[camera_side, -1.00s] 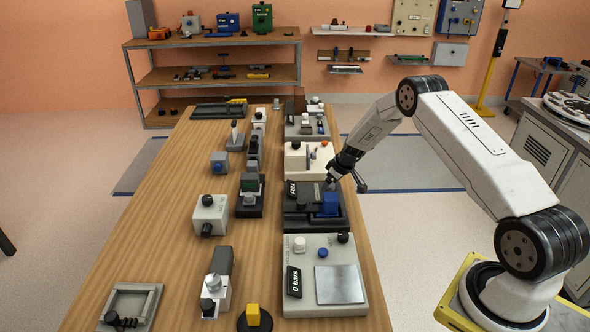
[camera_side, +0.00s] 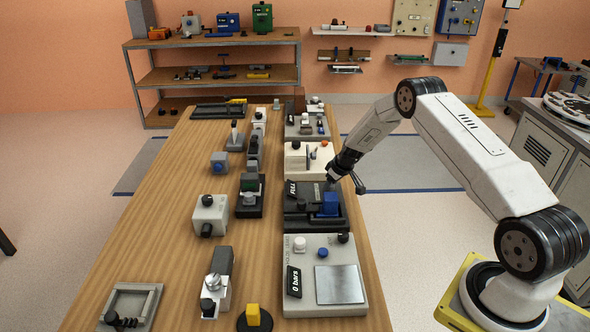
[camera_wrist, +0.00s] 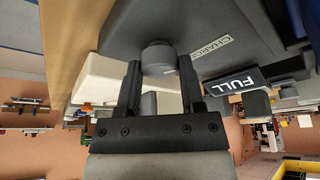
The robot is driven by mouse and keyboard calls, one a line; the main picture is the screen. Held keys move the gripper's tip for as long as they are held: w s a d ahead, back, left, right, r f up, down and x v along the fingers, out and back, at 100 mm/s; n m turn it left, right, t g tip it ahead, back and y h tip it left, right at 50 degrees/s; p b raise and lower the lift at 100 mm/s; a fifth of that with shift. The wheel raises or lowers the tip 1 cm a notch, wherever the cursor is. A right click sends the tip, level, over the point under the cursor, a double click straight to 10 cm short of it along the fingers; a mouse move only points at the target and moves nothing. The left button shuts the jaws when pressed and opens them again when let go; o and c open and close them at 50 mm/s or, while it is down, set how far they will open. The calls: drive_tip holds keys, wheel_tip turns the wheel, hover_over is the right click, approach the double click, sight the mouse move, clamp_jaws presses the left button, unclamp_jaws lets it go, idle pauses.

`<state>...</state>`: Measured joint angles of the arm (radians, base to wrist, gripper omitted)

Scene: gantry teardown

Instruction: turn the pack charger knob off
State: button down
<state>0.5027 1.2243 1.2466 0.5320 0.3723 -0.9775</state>
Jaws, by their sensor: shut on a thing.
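The pack charger (camera_side: 296,220) is a dark grey box on the table, with a blue pack (camera_side: 330,203) seated in it. Its tilted black sign (camera_side: 291,190) reads FULL in the wrist view (camera_wrist: 234,83). The round grey knob (camera_wrist: 158,57) stands on the charger face, next to a label reading CHARGER, partly cut off. My gripper (camera_wrist: 160,70) is shut on the knob, with one dark finger on each side. In the side view my gripper (camera_side: 331,181) reaches the charger's far right part and hides the knob. No mark showing the knob's setting can be made out.
A cream device (camera_side: 296,159) stands just behind the charger. A grey scale (camera_side: 295,307) reading "0 bars" stands in front of it. Several small devices line the table's middle, including a white box (camera_side: 210,215). The left part of the wooden table (camera_side: 150,215) is mostly clear.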

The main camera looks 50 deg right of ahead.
drive_tip(key=shift+m, duration=0.4)
drive_tip(key=shift+m+h, duration=0.4)
drive_tip(key=shift+m, duration=0.1)
drive_tip(key=shift+a+m+h, duration=0.1)
drive_tip(key=shift+m+h, duration=0.3)
drive_tip(key=shift+m, duration=0.8)
drive_tip(key=shift+c, duration=1.1)
unclamp_jaws()
drive_tip(key=shift+r, duration=0.15)
drive_tip(key=v, duration=0.7)
drive_tip(key=shift+r, duration=0.3)
drive_tip(key=shift+s, duration=0.1)
